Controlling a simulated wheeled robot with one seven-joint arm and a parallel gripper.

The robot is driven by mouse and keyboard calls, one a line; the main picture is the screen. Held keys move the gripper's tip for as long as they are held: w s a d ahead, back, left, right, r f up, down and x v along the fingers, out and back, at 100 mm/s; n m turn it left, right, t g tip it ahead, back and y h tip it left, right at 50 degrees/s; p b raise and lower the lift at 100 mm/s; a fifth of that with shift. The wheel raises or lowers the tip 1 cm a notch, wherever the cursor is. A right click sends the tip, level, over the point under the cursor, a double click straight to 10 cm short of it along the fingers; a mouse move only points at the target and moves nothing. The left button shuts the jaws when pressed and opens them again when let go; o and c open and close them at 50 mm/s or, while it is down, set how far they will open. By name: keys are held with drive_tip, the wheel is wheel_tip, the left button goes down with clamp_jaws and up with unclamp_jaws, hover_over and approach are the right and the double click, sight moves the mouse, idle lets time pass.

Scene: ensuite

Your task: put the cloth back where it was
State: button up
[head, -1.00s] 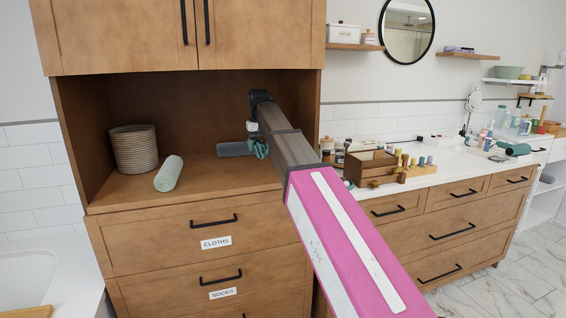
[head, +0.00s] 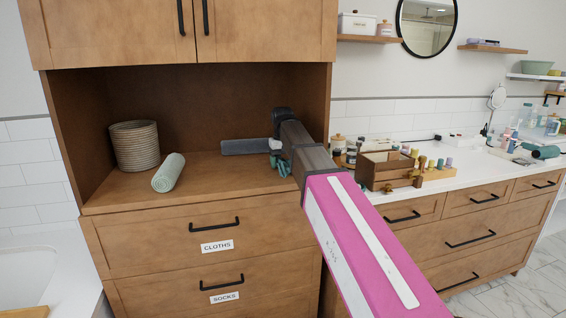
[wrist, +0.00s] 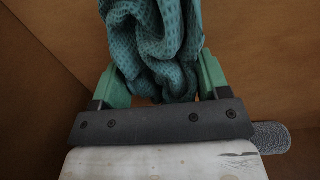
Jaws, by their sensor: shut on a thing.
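A teal waffle-textured cloth (wrist: 155,45) hangs bunched and folded between the green fingers of my gripper (wrist: 162,82) in the wrist view. My gripper is shut on it. In the head view my gripper (head: 279,163) is inside the right part of the open wooden niche, low over its shelf (head: 215,182). My arm hides much of it there, and cloth and green fingers are hard to tell apart. A drawer labelled CLOTHS (head: 217,247) is closed below the niche.
A grey-blue roll (head: 240,147) lies behind my gripper. The shelf's middle is clear. A wooden box (head: 387,169) and small items crowd the counter at right.

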sight(283, 157)
drive_tip(key=shift+f, duration=0.1)
drive_tip(key=o, duration=1)
wheel_tip(283, 157, up, 7)
drive_tip(key=shift+r, duration=0.4)
